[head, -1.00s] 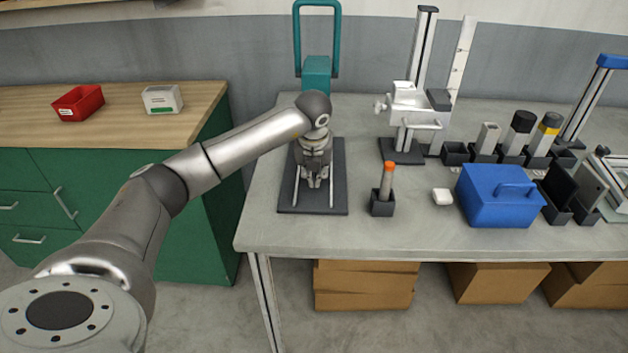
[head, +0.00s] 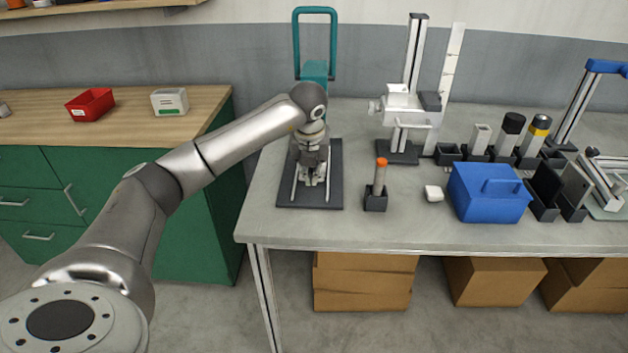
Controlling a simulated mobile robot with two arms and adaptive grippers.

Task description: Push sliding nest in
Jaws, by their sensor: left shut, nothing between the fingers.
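A teal press (head: 315,70) with a looped handle stands at the back of the left end of the grey table. Its dark base plate (head: 326,200) carries two light rails running front to back. The sliding nest cannot be told apart clearly; a small light piece shows between the rails, mostly hidden by my gripper. My left gripper (head: 311,183) is shut and empty, pointing down over the base plate between the rails. Whether it touches the nest cannot be told. My right gripper is not in view.
An orange-topped cylinder (head: 380,172) stands in a dark holder right of the base plate. Beyond it are a white block (head: 433,193), a blue box (head: 488,194) and a white stand (head: 405,105). The table's front edge (head: 430,242) is clear.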

